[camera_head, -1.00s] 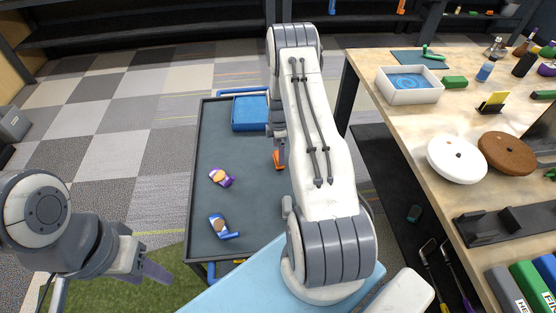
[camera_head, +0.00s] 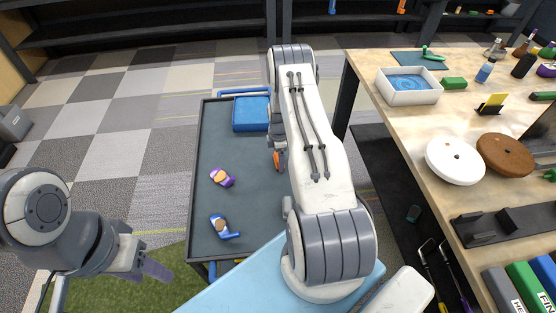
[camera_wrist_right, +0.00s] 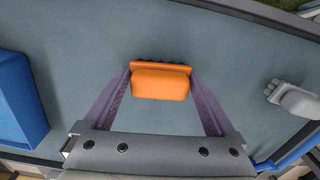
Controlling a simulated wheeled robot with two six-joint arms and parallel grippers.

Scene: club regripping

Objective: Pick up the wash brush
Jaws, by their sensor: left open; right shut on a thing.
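The wash brush is an orange block with a ridged edge (camera_wrist_right: 160,84), seen in the right wrist view over the dark cart top. My right gripper (camera_wrist_right: 160,74) has a finger against each of its sides and is shut on it. In the head view only a small orange piece of the brush (camera_head: 280,161) shows beside my right arm, which hides most of that gripper. I cannot tell whether the brush touches the cart. My left gripper (camera_head: 157,268) is open and empty, at the lower left, apart from the cart.
The dark cart (camera_head: 240,150) carries a blue bin (camera_head: 251,114), a purple-and-tan item (camera_head: 222,177) and a blue-and-tan item (camera_head: 222,227). The wooden workbench (camera_head: 415,130) at right holds a white tray (camera_head: 409,98) and two round lidded things. The cart's middle is clear.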

